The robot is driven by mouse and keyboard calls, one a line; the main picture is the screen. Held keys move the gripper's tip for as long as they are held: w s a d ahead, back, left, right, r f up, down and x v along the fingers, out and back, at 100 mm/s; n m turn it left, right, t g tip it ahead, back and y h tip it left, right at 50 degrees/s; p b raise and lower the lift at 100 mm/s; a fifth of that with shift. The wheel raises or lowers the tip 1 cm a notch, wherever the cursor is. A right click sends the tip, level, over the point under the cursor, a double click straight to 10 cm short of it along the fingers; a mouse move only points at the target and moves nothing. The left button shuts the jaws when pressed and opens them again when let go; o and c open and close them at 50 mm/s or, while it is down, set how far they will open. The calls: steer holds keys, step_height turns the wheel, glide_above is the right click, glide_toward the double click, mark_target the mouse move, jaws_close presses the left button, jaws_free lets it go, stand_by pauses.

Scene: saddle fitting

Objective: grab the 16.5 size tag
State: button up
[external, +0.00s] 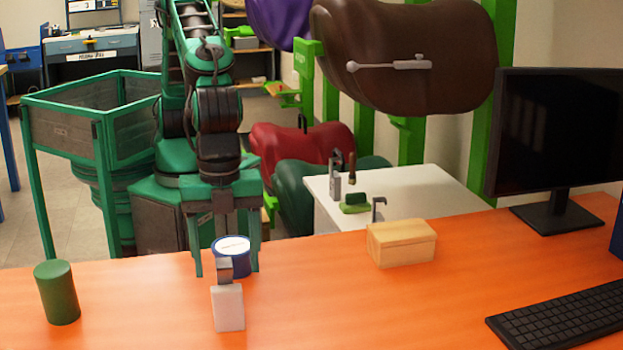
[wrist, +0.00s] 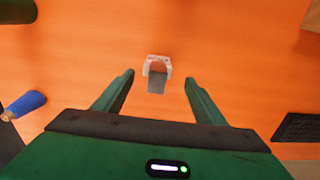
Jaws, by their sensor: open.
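A pale block-like piece with a grey upper part (external: 228,307) stands on the orange desk in the external view. In the wrist view a small pale arch with a grey tab (wrist: 157,64) lies ahead, between the lines of my fingers. It may be the size tag, but no number is readable. My gripper (external: 226,270) points down over the desk with its green fingers spread. In the wrist view my gripper (wrist: 159,82) is open, with nothing held between the fingertips. I cannot tell the height gap to the piece.
A blue tin with a white lid (external: 232,262) is close behind the piece. A green cylinder (external: 57,292) stands at left, a wooden box (external: 401,243) at right, and a keyboard (external: 562,318) and monitor (external: 565,140) farther right. The desk (external: 130,310) is clear between cylinder and piece.

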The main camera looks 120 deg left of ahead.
mark_target(227, 288)
steer(key=f, duration=0.9)
steer(key=shift+s+d, duration=0.15)
steer(key=shift+d, duration=0.05)
steer(key=shift+c, duration=0.6)
steer(key=c, duration=1.1)
